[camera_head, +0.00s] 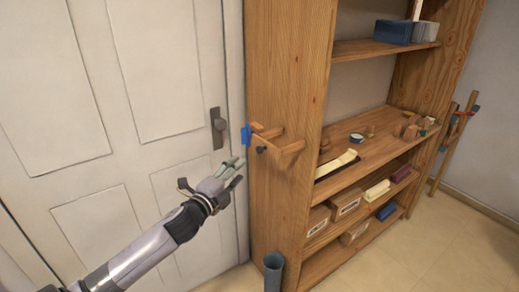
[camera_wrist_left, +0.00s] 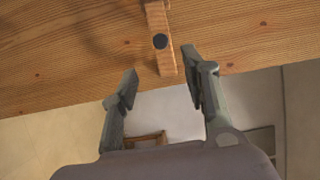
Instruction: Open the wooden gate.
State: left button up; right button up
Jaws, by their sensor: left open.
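I cannot tell for certain which piece is the wooden gate. On the side panel of the wooden shelf unit (camera_head: 285,60), small wooden bars (camera_head: 290,148) stick out, with a blue piece (camera_head: 246,134) at one end and a dark round knob (camera_head: 261,150) below. My left gripper (camera_head: 238,168) is open and empty, just left of and below these bars. In the left wrist view its fingertips (camera_wrist_left: 160,66) stand on both sides of the lower end of a wooden bar (camera_wrist_left: 160,42) with a dark round spot. I cannot tell whether they touch it. My right gripper is not in view.
A white panelled door (camera_head: 150,80) with a dark handle (camera_head: 217,128) stands left of the shelf unit. A dark blue cylinder (camera_head: 273,270) stands at the unit's foot. A wooden frame (camera_head: 455,135) stands at the right. The floor (camera_head: 440,250) in front is clear.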

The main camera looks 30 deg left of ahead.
aim_at(258, 152)
pick_arm(q)
jog(key=w+p, duration=0.1)
jog(key=w, duration=0.3)
jog(key=w+p, duration=0.1)
jog(key=w, duration=0.7)
jog(key=shift+w+a+r+p, duration=0.1)
jog(key=shift+w+a+p, duration=0.1)
jog(key=shift+a+p, duration=0.15)
jog(key=shift+w, duration=0.6)
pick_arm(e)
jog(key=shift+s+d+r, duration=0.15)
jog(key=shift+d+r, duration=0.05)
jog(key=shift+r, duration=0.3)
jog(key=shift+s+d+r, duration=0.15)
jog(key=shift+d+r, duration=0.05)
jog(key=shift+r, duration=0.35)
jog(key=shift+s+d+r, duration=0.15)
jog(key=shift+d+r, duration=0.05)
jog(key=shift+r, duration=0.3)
pick_arm(q)
grip_shut()
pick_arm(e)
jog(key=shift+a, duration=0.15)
